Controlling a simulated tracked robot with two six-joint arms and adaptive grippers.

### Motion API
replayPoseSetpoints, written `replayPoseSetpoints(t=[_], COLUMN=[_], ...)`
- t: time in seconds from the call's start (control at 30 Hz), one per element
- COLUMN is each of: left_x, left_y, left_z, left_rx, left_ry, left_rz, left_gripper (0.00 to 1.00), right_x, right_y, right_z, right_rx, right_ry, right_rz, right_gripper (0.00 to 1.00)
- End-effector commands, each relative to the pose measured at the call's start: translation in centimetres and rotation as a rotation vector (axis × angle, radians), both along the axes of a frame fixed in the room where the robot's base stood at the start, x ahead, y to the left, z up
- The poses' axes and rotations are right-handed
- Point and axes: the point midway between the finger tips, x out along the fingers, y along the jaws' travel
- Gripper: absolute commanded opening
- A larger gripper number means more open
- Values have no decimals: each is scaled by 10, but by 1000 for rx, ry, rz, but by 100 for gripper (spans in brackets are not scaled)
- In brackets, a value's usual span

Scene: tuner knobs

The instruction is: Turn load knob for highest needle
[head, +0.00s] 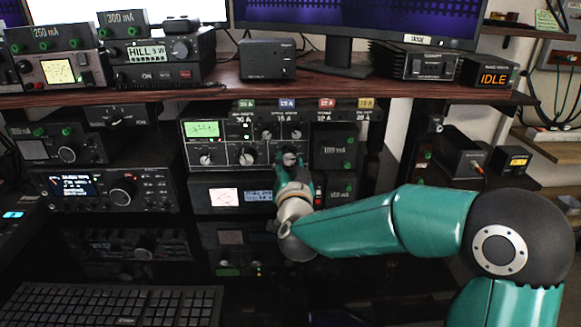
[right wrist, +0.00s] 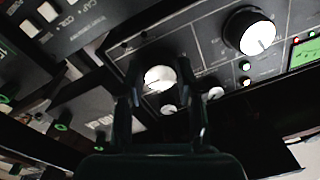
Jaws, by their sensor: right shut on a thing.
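The tuner panel (head: 222,142) has a green-lit needle meter (head: 203,129) at its upper left. A row of knobs runs below: a left knob (head: 206,158), a middle knob (head: 247,155) and a right one. My right gripper (head: 291,163) reaches the right knob and mostly hides it in the head view. In the right wrist view my fingers (right wrist: 160,82) straddle that knob, with its pale face (right wrist: 158,77) between them. The middle knob (right wrist: 250,33) and part of the meter (right wrist: 304,56) also show there. The knob labels and the needle are too small to read. My left gripper is out of view.
A radio with a lit screen (head: 222,197) sits directly below the tuner. Another radio (head: 110,191) is to the left. A wooden shelf (head: 330,90) carries boxes and monitors above. A keyboard (head: 110,305) lies at the lower left.

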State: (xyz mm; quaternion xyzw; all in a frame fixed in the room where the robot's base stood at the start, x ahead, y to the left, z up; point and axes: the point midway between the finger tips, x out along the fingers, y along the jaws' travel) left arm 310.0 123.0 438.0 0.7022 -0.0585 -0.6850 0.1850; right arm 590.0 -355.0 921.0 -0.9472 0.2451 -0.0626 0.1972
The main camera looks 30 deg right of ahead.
Motion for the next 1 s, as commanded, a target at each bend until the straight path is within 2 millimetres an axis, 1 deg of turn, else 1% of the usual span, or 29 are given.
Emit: replayPoseSetpoints(t=[0.03, 0.2, 0.23, 0.3, 0.37, 0.63, 0.77, 0.87, 1.0], left_x=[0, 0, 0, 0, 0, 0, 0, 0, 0], left_y=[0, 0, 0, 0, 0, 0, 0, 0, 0], left_z=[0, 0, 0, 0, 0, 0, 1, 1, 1], left_rx=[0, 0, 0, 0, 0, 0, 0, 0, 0], left_ry=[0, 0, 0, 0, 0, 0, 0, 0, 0], left_rz=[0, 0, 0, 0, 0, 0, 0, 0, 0], left_gripper=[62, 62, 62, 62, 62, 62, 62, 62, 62], right_x=[-1, -1, -1, -1, -1, 0, -4, -13, -33], right_y=[-3, -3, -3, -3, -2, -1, 2, 7, 19], right_z=[0, 0, 0, 0, 0, 0, 0, 0, -1], right_rx=[2, 2, 1, 1, 0, -1, -1, 0, -1], right_ry=[-1, -1, 0, 0, 0, 0, 1, 2, 0], right_rz=[-8, -8, -8, -8, -7, -2, -1, -1, 1], right_gripper=[1, 1, 41, 53, 62, 62, 62, 62, 62])
